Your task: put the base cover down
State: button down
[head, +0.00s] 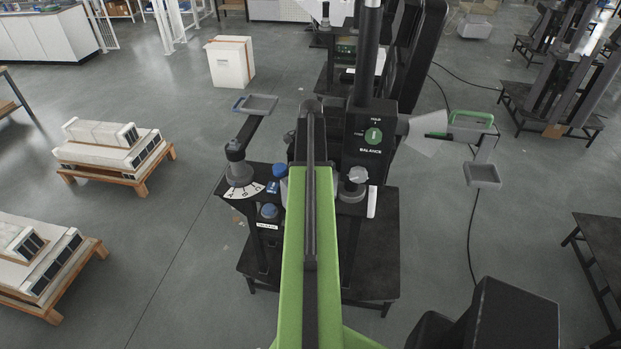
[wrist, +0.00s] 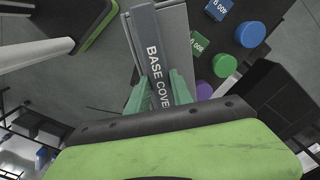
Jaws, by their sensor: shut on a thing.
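In the wrist view, the base cover (wrist: 150,45) is a dark grey bar with "BASE COVER" in white letters. My gripper (wrist: 160,92) has green fingers on both sides of this bar and is shut on it. A lighter grey panel (wrist: 175,28) lies right beside the bar; I cannot tell whether it belongs to the cover. My gripper and the cover cannot be made out there, and the surface below the cover is hidden.
In the wrist view, a blue knob (wrist: 250,34), a green knob (wrist: 224,65) and a purple knob (wrist: 204,91) stand right of the cover. In the head view, a lever with a grey tray (head: 255,103) stands left of the column, and another tray (head: 482,175) hangs right. Loaded pallets (head: 115,165) stand left.

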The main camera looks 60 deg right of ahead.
jog(key=shift+w+f, duration=0.1)
jog(key=shift+f, duration=0.3)
jog(key=c, duration=1.1)
grip_release()
notch_tip(320, 180, up, 12)
jog(key=p, duration=1.2)
